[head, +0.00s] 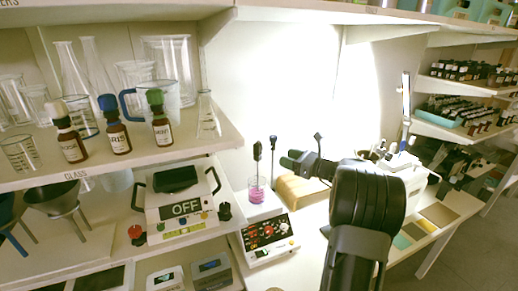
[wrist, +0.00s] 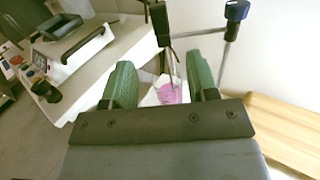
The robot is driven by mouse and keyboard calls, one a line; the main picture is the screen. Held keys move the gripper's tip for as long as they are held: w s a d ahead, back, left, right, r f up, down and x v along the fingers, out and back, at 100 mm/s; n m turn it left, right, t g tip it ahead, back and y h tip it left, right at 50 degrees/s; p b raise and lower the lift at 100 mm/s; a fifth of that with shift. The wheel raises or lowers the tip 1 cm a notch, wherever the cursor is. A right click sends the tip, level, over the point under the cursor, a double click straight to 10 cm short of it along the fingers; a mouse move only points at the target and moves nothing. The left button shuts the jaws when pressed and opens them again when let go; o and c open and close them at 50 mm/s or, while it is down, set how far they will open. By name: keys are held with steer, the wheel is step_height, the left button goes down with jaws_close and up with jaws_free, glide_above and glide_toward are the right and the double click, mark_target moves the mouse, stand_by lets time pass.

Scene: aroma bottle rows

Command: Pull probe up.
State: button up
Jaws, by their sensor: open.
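The probe (head: 257,152) has a dark handle and a thin stem that runs down into a small beaker of pink liquid (head: 257,192). The beaker stands on a white stirrer hotplate (head: 266,238). My gripper (head: 288,161) is right of the probe in the head view, apart from it, at about handle height. In the wrist view my gripper (wrist: 161,74) is open and empty, with green fingers. There the probe (wrist: 159,20) and the pink liquid (wrist: 170,93) appear between the fingers, farther off. The stem's lower end is hidden in the beaker.
A stand rod with a dark knob (wrist: 236,11) and a cross clamp rises close right of the probe. A wooden block (head: 300,190) lies right of the hotplate. A device marked OFF (head: 185,207) is at left. Dropper bottles (head: 117,137) stand on the shelf above.

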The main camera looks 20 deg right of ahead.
mark_target(261, 149)
steer(key=p+x, duration=0.2)
steer(key=x, duration=1)
steer(key=shift+w+a, duration=0.2)
steer(key=shift+w, duration=0.1)
steer(key=shift+c, duration=0.4)
